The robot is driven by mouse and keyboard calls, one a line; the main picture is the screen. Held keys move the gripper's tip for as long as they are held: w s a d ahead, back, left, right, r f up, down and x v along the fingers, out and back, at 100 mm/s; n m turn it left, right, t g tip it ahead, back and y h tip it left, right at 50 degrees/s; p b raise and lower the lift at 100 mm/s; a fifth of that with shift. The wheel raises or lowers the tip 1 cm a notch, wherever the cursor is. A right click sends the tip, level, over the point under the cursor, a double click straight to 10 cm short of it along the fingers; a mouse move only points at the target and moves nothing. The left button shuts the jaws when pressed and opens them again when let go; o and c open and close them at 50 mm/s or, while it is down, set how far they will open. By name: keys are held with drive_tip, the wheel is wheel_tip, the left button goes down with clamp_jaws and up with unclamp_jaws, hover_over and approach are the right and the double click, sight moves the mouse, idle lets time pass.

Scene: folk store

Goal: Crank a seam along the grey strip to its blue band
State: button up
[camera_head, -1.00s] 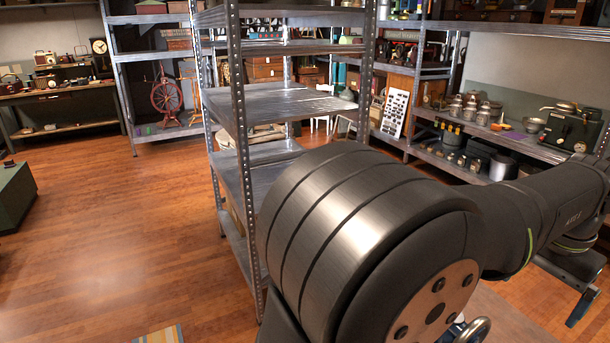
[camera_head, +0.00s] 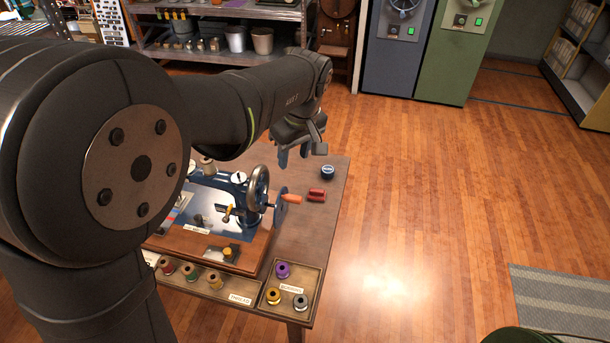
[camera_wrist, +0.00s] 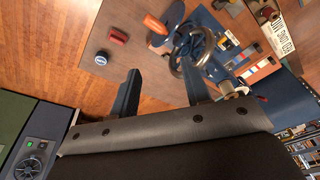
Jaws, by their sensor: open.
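A blue sewing machine (camera_head: 222,188) stands on a wooden base on the table (camera_head: 318,226). Its handwheel (camera_head: 258,188) faces right, with a crank and orange handle (camera_head: 293,199); the handle also shows in the wrist view (camera_wrist: 155,24). A small part of a light strip with red and blue marks (camera_head: 176,211) shows at the machine's left, mostly hidden by my arm. In the wrist view striped pieces (camera_wrist: 262,63) lie beyond the wheel. My gripper (camera_head: 294,156) is open and empty, above and behind the crank handle; its two fingers are apart in the wrist view (camera_wrist: 159,72).
A red object (camera_head: 316,195) and a dark blue-topped spool (camera_head: 327,171) lie right of the crank. Trays of spools (camera_head: 292,288) line the table's front. Shelves and two cabinets (camera_head: 395,45) stand behind.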

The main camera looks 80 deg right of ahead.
sight(297, 198)
drive_tip(key=shift+s+d+f+n+t+h, duration=0.15)
drive_tip(key=shift+f+n, duration=1.15)
drive_tip(key=shift+f, duration=1.3)
drive_tip(key=shift+w+d+f+n+t+h, duration=0.15)
drive_tip(key=shift+f+n, duration=1.15)
drive_tip(key=shift+f, duration=1.35)
drive_tip(key=shift+s+d+f+n+t, duration=0.15)
drive_tip(key=shift+f+n, duration=1.15)
drive_tip(key=shift+f, duration=1.3)
drive_tip(key=c, duration=0.8)
